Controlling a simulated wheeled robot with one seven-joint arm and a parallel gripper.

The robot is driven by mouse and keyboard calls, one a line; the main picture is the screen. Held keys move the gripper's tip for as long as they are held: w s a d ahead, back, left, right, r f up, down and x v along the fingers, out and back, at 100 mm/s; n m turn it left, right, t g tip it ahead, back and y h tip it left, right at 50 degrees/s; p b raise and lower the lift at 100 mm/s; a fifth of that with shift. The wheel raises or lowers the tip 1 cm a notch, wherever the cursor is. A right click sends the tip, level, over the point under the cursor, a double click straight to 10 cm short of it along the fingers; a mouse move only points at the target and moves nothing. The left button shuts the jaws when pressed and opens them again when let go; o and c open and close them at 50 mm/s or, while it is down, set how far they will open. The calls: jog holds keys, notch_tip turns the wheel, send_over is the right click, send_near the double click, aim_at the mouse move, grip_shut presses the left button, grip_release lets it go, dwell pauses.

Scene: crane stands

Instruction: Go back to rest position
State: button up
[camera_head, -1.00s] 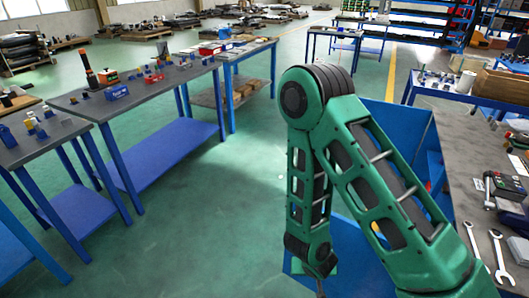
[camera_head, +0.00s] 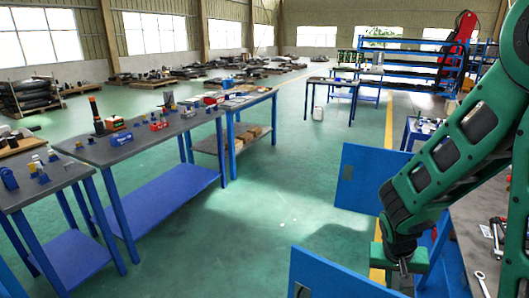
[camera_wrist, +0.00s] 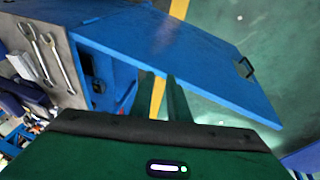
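My gripper (camera_head: 405,276) hangs at the lower right of the head view, at the end of my green arm. It is between and in front of two opened blue cabinet doors (camera_head: 368,178) beside the right workbench. In the wrist view my gripper (camera_wrist: 161,80) shows two dark fingers with a gap between them. A strip of yellow floor line shows through that gap, and nothing is held. Beyond the fingertips is a blue door (camera_wrist: 190,50) with a dark handle (camera_wrist: 245,67). The cabinet's inside is mostly hidden.
The right workbench (camera_head: 470,235) bears wrenches (camera_head: 481,284), which also show in the wrist view (camera_wrist: 48,55). Workbenches with small parts (camera_head: 150,138) stand at the left. Green floor (camera_head: 260,215) between the rows is clear. A far table (camera_head: 332,83) stands at the back.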

jog(key=s+d+r+m+g+y, duration=0.1)
jog(key=s+d+r, duration=0.1)
jog(key=s+r, duration=0.6)
jog(key=s+d+r+m+y, duration=0.1)
jog(key=s+d+r+y, duration=0.1)
jog(key=s+r, duration=0.6)
jog(key=s+d, duration=0.1)
jog(key=s, duration=0.2)
jog(key=shift+s+d+r+g+y, duration=0.2)
jog(key=shift+d+r+g+y, duration=0.1)
jog(key=shift+g, duration=0.1)
jog(key=shift+w+f, duration=0.25)
jog(key=shift+w, duration=0.35)
